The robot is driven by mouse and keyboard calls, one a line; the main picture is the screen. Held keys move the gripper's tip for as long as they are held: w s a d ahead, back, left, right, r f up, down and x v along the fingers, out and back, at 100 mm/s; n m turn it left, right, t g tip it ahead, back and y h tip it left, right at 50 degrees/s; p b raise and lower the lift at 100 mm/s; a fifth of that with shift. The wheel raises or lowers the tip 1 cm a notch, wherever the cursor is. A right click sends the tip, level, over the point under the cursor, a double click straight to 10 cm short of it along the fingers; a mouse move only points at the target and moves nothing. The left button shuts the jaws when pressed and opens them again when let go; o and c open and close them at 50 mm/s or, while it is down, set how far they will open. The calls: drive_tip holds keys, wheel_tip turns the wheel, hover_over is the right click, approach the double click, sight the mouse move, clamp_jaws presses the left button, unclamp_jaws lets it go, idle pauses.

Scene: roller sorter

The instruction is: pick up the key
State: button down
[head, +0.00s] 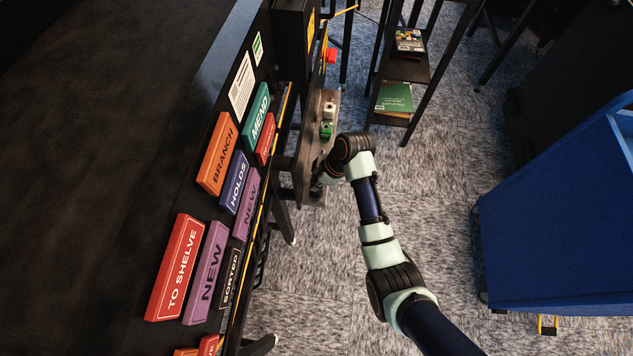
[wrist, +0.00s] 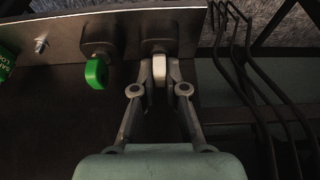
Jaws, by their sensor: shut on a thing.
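In the wrist view, a pale, flat, upright tab, which looks like the key (wrist: 159,69), stands at a dark square mount on a grey metal panel (wrist: 60,42). My gripper (wrist: 160,82) is shut on it, one fingertip on each side. Whether the key still sits in the mount cannot be told. In the head view my gripper (head: 318,186) is small and dark, low beside the grey panel, and the key is hidden there.
A green knob (wrist: 96,73) sits on the panel left of my gripper. Dark curved bars (wrist: 247,75) run close on the right. In the head view, the black sign-covered sorter (head: 130,130) stands left, a shelf (head: 405,70) behind, and a blue bin (head: 560,210) right.

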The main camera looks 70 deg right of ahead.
drive_tip(key=shift+r, duration=0.15)
wheel_tip(320, 180, up, 20)
drive_tip(key=p, duration=0.9)
drive_tip(key=shift+p, duration=0.35)
wheel_tip(320, 180, up, 4)
drive_tip(key=p, duration=0.5)
drive_tip(key=shift+r, duration=0.1)
